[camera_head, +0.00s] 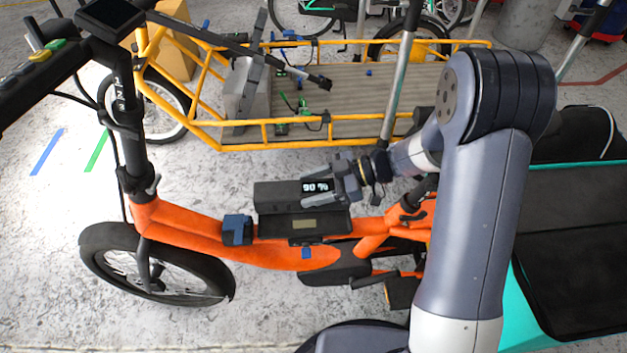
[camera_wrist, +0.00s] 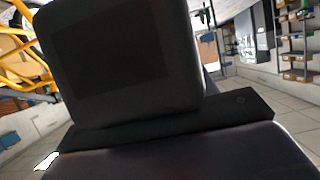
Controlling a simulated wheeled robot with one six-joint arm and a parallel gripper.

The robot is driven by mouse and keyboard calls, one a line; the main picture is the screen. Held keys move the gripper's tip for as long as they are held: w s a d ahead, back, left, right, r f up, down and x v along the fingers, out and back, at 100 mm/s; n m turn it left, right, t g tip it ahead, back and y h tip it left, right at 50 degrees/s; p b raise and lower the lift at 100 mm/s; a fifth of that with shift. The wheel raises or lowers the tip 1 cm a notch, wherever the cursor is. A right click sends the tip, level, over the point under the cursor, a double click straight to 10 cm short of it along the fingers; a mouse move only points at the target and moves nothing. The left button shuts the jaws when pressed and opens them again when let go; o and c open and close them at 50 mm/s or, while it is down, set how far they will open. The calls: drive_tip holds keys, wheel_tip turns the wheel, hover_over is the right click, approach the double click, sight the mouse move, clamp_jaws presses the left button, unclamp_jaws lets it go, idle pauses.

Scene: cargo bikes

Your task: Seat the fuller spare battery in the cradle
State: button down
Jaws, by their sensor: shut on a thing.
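A dark grey battery (camera_head: 277,196) with a lit display reading 90 % is in my gripper (camera_head: 343,183). The gripper is shut on its right end. The battery lies roughly level over the orange bike's frame (camera_head: 195,229). Directly below it in the picture is a dark unit with a small greenish label (camera_head: 304,224), which looks like the cradle. The battery overlaps its upper edge; I cannot tell whether they touch. In the wrist view a large dark block (camera_wrist: 122,55), probably the battery, fills much of the picture and hides what is below. The fingertips cannot be made out there.
A blue block (camera_head: 237,230) sits on the frame left of the cradle. The handlebar and stem (camera_head: 125,120) stand at the left. A yellow cargo bike (camera_head: 350,90) is behind, and a teal-edged cargo box (camera_head: 575,210) is at the right. Open floor shows left of the frame.

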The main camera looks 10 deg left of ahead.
drive_tip(key=shift+f+b, duration=3)
drive_tip(key=shift+b, duration=0.8)
drive_tip(key=shift+r, duration=0.2)
drive_tip(key=shift+p, duration=0.75)
drive_tip(key=shift+d+f+b, duration=0.1)
drive_tip(key=shift+f+b, duration=0.55)
drive_tip(key=shift+f, duration=1.25)
drive_tip(key=c, duration=0.9)
unclamp_jaws()
drive_tip(key=o, duration=0.5)
drive_tip(key=shift+c, duration=0.2)
drive_tip(key=shift+f, duration=0.15)
